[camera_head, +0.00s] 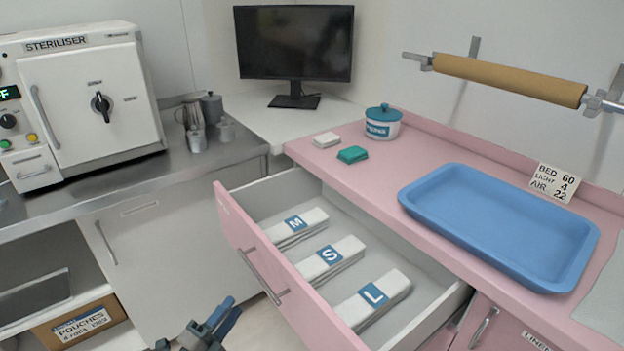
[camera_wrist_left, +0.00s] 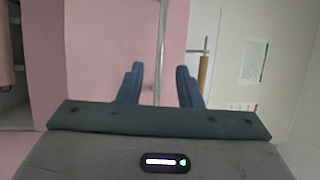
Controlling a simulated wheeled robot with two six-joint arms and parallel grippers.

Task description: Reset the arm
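My left gripper (camera_head: 224,318) is at the bottom of the head view, below and left of the drawer handle (camera_head: 264,276), with a visible gap to it. In the left wrist view its two dark blue fingers (camera_wrist_left: 160,88) are apart with nothing held between them. The metal handle bar (camera_wrist_left: 161,45) appears beyond and between them, against a pink front. The pink-fronted drawer (camera_head: 235,240) is pulled open and holds folded white packs labelled M (camera_head: 308,229), S (camera_head: 345,258) and L (camera_head: 388,292). My right gripper is not in view.
A pink counter above the drawer bears a blue tray (camera_head: 420,200), a lidded pot (camera_head: 383,130) and small folded cloths (camera_head: 353,154). At left a steriliser (camera_head: 90,75) stands on a steel bench (camera_head: 110,178). A pouches box (camera_head: 80,325) sits on the low shelf.

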